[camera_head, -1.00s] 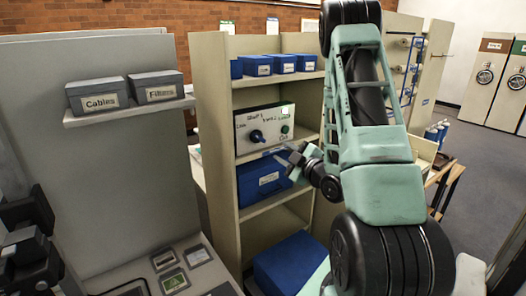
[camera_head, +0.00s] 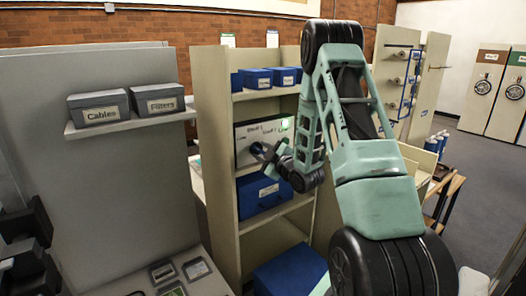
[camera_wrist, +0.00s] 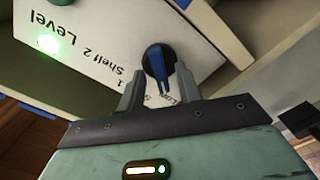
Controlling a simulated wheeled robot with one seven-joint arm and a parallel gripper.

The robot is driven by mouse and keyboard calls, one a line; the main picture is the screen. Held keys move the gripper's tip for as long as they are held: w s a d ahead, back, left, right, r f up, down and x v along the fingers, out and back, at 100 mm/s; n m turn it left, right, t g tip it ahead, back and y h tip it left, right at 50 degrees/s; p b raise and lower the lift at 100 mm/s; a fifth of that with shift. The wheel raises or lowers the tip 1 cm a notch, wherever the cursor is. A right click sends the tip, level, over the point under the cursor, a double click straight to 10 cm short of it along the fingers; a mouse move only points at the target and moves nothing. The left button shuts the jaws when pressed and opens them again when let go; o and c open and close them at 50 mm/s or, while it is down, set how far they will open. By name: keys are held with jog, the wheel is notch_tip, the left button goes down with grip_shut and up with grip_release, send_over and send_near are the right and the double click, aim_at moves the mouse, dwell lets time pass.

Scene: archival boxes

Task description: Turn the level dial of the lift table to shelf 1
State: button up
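The white control panel (camera_head: 246,134) sits in an upper bay of the beige shelf unit. Its level dial (camera_wrist: 158,62) is a dark round knob with a blue bar. In the wrist view, the panel lettering is upside down and reads "Level", "Shelf 2" and "1", with a partly hidden label below the dial. The blue bar points down the picture, between my fingers. My gripper (camera_wrist: 159,82) is open, one finger on each side of the bar; I cannot tell whether either touches it. In the head view, my gripper (camera_head: 266,153) covers most of the dial.
A green light (camera_wrist: 48,43) glows on the panel. Blue boxes stand above the panel (camera_head: 258,78) and below it (camera_head: 263,193); a blue block (camera_head: 290,270) is at the bottom. Grey boxes labelled Cables (camera_head: 99,112) and Filters (camera_head: 158,99) sit on the left shelf.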

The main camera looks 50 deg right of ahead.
grip_shut()
jog(key=shift+f+m+b, duration=0.15)
jog(key=shift+m+b, duration=0.15)
jog(key=shift+b, duration=0.1)
jog(key=m+b, duration=0.3)
jog(key=shift+f, duration=0.1)
jog(key=m+b, duration=0.1)
jog(key=m, duration=0.2)
jog(key=m+b, duration=0.2)
jog(key=m, duration=0.1)
jog(key=shift+d+r, duration=0.15)
jog(key=shift+r, duration=0.05)
jog(key=shift+m, duration=0.3)
grip_release()
